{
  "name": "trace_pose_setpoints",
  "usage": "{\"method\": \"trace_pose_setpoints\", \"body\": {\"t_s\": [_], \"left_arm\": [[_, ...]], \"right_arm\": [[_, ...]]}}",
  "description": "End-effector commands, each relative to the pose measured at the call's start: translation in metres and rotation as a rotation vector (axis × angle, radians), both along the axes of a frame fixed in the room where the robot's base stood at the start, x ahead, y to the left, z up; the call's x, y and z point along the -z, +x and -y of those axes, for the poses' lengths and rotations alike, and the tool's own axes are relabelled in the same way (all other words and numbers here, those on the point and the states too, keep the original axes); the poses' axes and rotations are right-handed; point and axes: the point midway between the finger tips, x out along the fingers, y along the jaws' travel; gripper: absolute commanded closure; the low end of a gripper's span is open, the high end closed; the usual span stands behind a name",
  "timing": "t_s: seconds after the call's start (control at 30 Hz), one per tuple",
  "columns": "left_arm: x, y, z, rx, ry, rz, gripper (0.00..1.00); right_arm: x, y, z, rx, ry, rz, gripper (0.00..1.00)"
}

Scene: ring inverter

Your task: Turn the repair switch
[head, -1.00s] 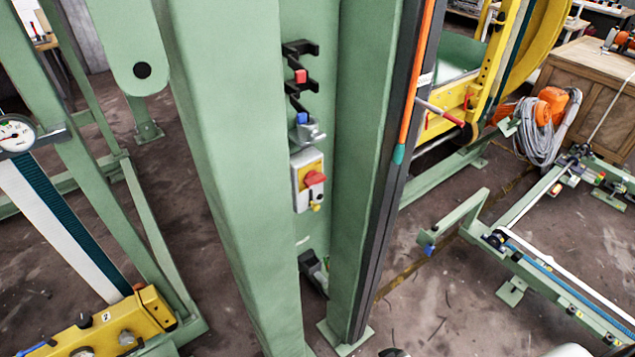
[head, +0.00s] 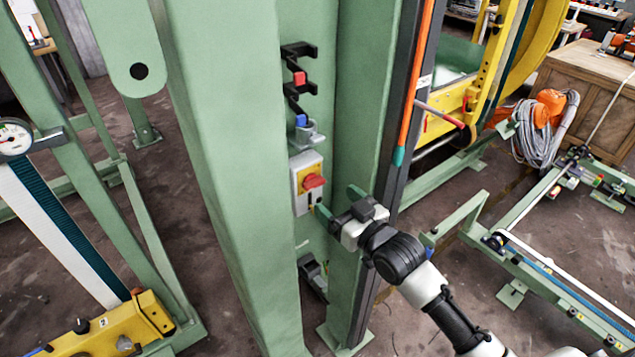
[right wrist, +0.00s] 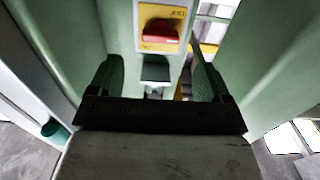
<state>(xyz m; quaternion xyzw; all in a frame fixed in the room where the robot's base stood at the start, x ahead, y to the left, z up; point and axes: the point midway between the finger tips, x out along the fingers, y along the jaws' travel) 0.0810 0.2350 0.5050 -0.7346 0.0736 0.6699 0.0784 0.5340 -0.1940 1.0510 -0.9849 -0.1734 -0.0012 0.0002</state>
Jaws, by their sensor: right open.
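The repair switch is a red knob (head: 313,181) on a small grey and yellow box (head: 300,200), fixed to the green panel between two green columns. In the right wrist view the red knob (right wrist: 160,31) sits on its yellow plate (right wrist: 178,13), beyond the fingertips and between their lines. My right gripper (head: 340,203) is open and empty, just right of and below the switch box in the head view, apart from the knob. Its fingers (right wrist: 155,78) stand wide apart in the right wrist view. The left gripper is not in view.
Green columns (head: 230,150) flank the recess closely on both sides. An orange and dark vertical rail (head: 418,80) runs beside the right column.

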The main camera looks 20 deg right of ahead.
Motion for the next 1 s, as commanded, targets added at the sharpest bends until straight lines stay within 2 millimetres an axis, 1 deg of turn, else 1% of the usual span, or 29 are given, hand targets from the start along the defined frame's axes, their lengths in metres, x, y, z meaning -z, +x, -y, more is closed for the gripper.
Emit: {"method": "trace_pose_setpoints", "body": {"t_s": [0.03,0.1,0.2,0.33,0.5,0.77,0.8,0.87,1.0], "left_arm": [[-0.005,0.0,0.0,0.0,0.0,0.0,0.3],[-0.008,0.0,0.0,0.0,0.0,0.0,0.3],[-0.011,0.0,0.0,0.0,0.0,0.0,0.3],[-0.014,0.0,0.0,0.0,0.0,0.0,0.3],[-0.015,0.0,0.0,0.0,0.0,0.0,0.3],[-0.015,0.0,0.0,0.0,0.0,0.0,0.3],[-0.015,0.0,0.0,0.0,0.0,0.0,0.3],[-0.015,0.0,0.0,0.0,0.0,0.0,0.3],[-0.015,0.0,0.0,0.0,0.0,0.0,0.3]], "right_arm": [[-0.004,0.011,-0.004,0.0,0.003,0.001,0.21],[-0.003,0.024,-0.009,0.0,0.002,0.0,0.21],[-0.003,0.041,-0.015,0.0,0.002,-0.001,0.21],[-0.001,0.057,-0.021,0.0,0.001,0.0,0.21],[0.0,0.067,-0.024,0.0,-0.001,-0.002,0.21],[0.001,0.068,-0.025,0.0,0.0,-0.001,0.21],[0.001,0.068,-0.025,0.0,0.0,-0.001,0.24],[0.001,0.068,-0.025,0.0,-0.001,-0.002,0.34],[0.001,0.068,-0.025,0.0,-0.001,-0.002,0.55]]}}
